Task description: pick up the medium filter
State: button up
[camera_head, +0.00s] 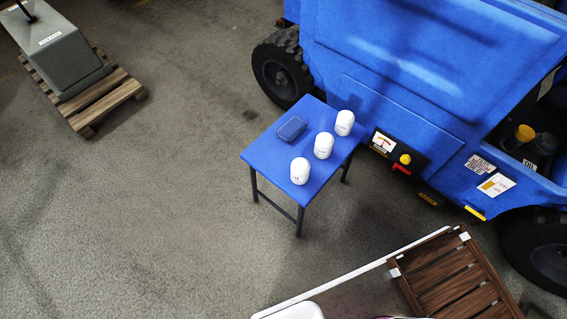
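Three white filters stand upright on a small blue table (262,155), spaced apart in a slanting row. One is at the front (300,171), one is in the middle of the row (323,146), and one is at the back right (344,123). They look alike and close in size, so I cannot tell for sure which is the medium one. Nothing holds them. My gripper is not in view.
A dark blue box (291,128) lies on the table, left of the filters. A large blue vehicle (420,70) stands close behind and right. A wooden slatted piece (455,280) and a white bar (350,272) are at the lower right. Floor left of the table is clear.

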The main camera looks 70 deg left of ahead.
aim_at(324, 142)
jog(key=u, duration=1.95)
jog(key=k+l+u, duration=0.1)
jog(key=u, duration=0.4)
jog(key=k+u, duration=0.35)
jog(key=u, duration=0.15)
